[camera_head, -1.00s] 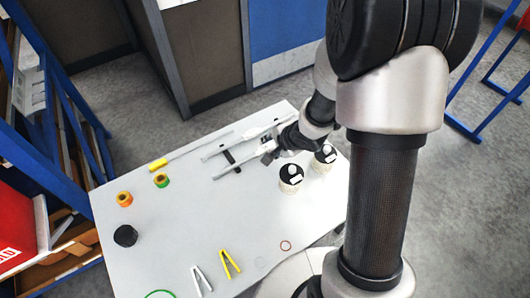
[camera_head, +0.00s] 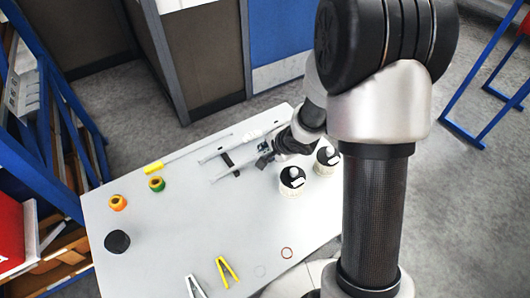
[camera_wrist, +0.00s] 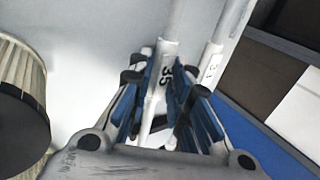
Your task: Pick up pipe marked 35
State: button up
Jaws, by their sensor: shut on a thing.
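The pipe marked 35 (camera_wrist: 165,75) is a light grey tube with black digits, standing between my fingers in the wrist view. My gripper (camera_wrist: 160,98), with blue-lined fingers, is shut on it near the marking. In the head view the pipe (camera_head: 227,173) runs left from my gripper (camera_head: 263,158), low over the table; I cannot tell whether it touches its support. A second, similar pipe (camera_wrist: 212,62) lies beside it to the right, with a mark too blurred to read. This second pipe shows on the far side in the head view (camera_head: 218,152).
A black support (camera_head: 230,165) is at the pipes. Two white cylinders with black tops (camera_head: 292,178) (camera_head: 327,157) stand close to my gripper. The table's middle (camera_head: 190,220) is clear.

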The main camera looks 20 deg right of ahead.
grip_shut()
jog(key=shift+r, duration=0.2)
notch_tip(320, 180, up, 20)
jog(key=p, duration=1.8)
jog(key=shift+f, duration=0.2)
